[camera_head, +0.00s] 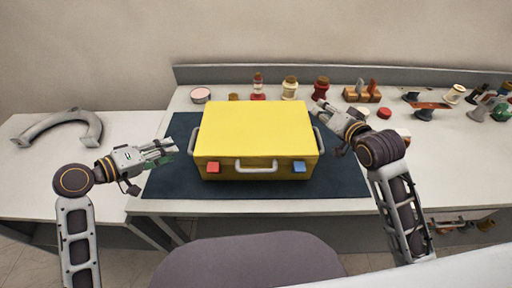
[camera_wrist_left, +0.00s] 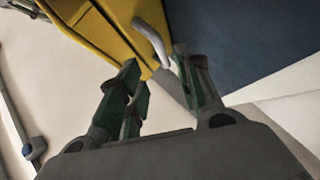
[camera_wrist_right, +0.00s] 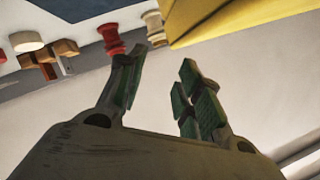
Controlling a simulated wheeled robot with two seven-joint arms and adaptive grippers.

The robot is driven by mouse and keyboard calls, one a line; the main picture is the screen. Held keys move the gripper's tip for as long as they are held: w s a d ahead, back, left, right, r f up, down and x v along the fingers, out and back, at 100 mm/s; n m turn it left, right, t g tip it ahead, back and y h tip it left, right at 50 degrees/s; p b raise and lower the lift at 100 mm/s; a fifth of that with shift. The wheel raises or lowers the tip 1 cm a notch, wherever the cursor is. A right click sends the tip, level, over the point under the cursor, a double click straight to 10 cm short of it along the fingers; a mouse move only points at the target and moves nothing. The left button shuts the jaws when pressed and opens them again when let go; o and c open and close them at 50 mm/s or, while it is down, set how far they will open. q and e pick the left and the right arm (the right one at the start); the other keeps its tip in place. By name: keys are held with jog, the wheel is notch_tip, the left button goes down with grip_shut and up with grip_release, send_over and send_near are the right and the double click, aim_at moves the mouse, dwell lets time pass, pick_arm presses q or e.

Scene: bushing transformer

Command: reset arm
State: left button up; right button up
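A yellow case (camera_head: 255,130) lies closed on the dark blue mat (camera_head: 165,185), with a pale front handle, a red latch, a blue latch and a side handle at each end. My left gripper (camera_head: 165,149) is open and empty, just left of the case. In the left wrist view, the left side handle (camera_wrist_left: 152,38) shows beyond the fingertips (camera_wrist_left: 155,68), apart from them. My right gripper (camera_head: 330,112) is open and empty at the right of the case, near its far right corner. In the right wrist view, the case's yellow edge (camera_wrist_right: 215,18) lies beyond the open fingers (camera_wrist_right: 162,68).
Several red and cream bushings (camera_head: 289,88) stand along the back of the table. Wooden blocks (camera_head: 362,94), a red round piece (camera_head: 384,112) and other parts lie right. A grey curved piece (camera_head: 62,122) lies on the left table. A chair (camera_head: 250,262) stands in front.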

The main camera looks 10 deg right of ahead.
jog(key=shift+r, duration=0.1)
dwell(0.6)
